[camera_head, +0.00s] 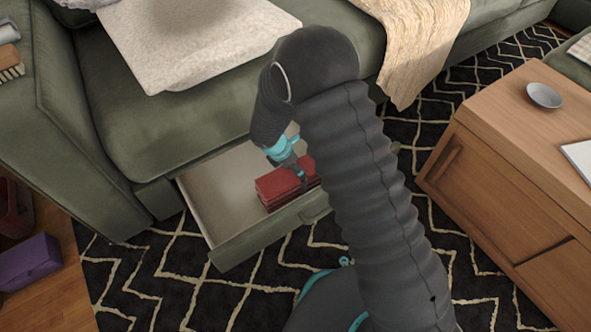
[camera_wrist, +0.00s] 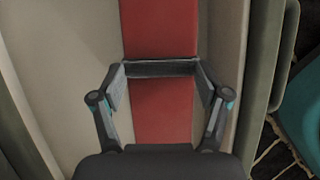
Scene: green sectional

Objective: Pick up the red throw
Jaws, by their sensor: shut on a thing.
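The red throw (camera_head: 278,186) is a folded, stacked red bundle lying in the open drawer (camera_head: 207,211) under the green sofa. In the wrist view the red throw (camera_wrist: 160,28) runs as a long strip up the middle. My gripper (camera_head: 300,178) reaches down into the drawer at the throw. In the wrist view my gripper (camera_wrist: 160,70) has its fingers on either side of the throw, shut on it. Part of the throw is hidden behind my arm and fingers.
The green sofa (camera_head: 140,120) with a white blanket (camera_head: 190,40) and a cream throw (camera_head: 415,45) stands behind the drawer. A wooden cabinet (camera_head: 510,150) with a grey bowl (camera_head: 544,95) is at right. A purple box (camera_head: 28,262) lies at lower left. Patterned rug shows before the drawer.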

